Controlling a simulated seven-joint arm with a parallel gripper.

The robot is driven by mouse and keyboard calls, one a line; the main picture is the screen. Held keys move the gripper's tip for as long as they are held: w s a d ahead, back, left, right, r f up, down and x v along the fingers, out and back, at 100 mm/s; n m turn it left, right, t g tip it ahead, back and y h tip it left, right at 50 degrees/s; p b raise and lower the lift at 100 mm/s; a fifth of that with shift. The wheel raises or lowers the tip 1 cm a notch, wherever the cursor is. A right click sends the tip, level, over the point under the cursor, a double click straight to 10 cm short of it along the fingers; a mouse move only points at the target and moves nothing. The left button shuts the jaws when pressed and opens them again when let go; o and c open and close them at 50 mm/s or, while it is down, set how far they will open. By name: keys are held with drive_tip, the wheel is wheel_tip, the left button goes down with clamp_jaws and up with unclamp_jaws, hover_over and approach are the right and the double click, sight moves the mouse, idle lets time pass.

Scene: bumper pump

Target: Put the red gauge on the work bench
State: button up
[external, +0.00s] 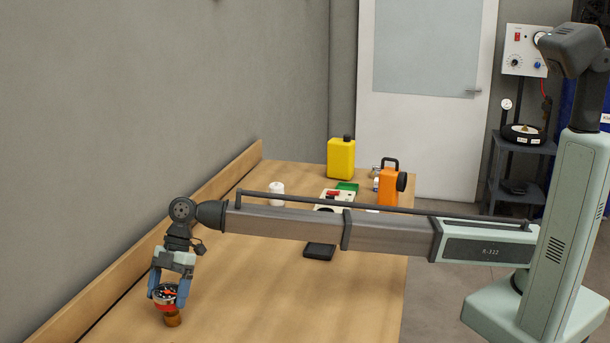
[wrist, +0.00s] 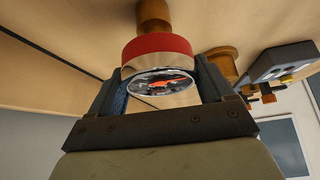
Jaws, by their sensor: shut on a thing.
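The red gauge (external: 165,304) has a red rim, a dark face with an orange-red marking, and a brass-coloured stem pointing down. My gripper (external: 166,292) is shut on it, with one blue finger on each side. In the wrist view the gauge (wrist: 158,47) sits between the fingers (wrist: 160,88), its face towards the camera and its stem towards the wood. The gauge is over the near left part of the wooden work bench (external: 240,300). I cannot tell whether the stem touches the bench top.
A dark flat block (external: 319,251) lies mid-bench, partly behind my arm. A white container (external: 277,192), yellow jug (external: 341,159) and orange can (external: 388,187) stand farther back. A raised wooden edge (external: 150,237) runs along the wall. The bench right of my gripper is clear.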

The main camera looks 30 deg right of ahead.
drive_tip(key=o, duration=1.3)
drive_tip(key=v, duration=1.2)
drive_tip(key=shift+r, duration=0.15)
